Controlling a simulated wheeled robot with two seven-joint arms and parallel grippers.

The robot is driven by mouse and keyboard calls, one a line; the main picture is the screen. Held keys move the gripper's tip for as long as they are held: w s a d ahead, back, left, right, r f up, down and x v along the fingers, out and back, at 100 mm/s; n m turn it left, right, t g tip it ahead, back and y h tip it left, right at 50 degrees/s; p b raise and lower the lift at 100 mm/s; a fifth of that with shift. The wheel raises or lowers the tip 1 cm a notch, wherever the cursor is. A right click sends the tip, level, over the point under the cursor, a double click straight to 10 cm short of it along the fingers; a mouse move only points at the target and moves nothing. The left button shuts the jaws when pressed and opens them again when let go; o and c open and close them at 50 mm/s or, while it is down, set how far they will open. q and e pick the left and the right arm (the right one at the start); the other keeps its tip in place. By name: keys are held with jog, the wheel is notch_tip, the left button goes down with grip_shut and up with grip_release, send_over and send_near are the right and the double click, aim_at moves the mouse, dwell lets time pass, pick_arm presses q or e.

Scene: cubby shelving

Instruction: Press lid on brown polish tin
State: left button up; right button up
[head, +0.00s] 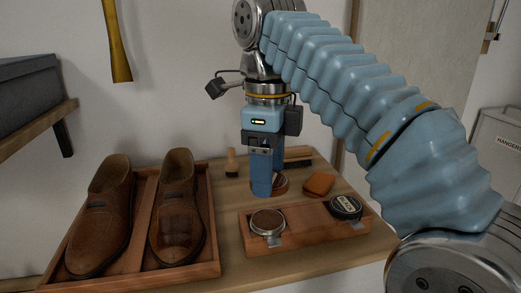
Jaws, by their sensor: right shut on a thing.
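A wooden polish tray (308,240) holds an open tin (268,221) at its left, with a silvery rim and a brown face showing. My right gripper (267,192) points straight down behind the tray, its blue fingers shut on a round brown lid (282,184) that is partly hidden by them. The lid is behind and slightly above the open tin in the picture, apart from it. I cannot tell if the lid touches the shelf. My left gripper is not in view.
A black-lidded tin (346,207) sits at the tray's right. An orange-brown block (319,184), a small wooden-handled brush (232,162) and a dark brush (298,157) lie behind. Brown shoes (178,215) stand in a wooden tray (214,235) at left. A grey box (28,92) is on an upper shelf.

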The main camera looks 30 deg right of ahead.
aim_at(267, 219)
jog(key=shift+w+a+f, duration=0.1)
jog(key=shift+a+f, duration=0.05)
jog(key=shift+f, duration=0.3)
jog(key=f, duration=0.4)
jog(key=shift+s+d+b, duration=0.2)
jog(key=shift+s+b, duration=0.1)
jog(key=shift+f+b, duration=0.35)
jog(key=shift+f, duration=0.3)
jog(key=shift+w+f, duration=0.1)
jog(key=shift+w+a+p, duration=0.15)
jog(key=shift+p, duration=0.45)
jog(key=shift+f, duration=0.2)
dwell(1.0)
jog(key=o, duration=1.1)
jog(key=shift+c, duration=0.2)
jog(key=shift+o, duration=0.5)
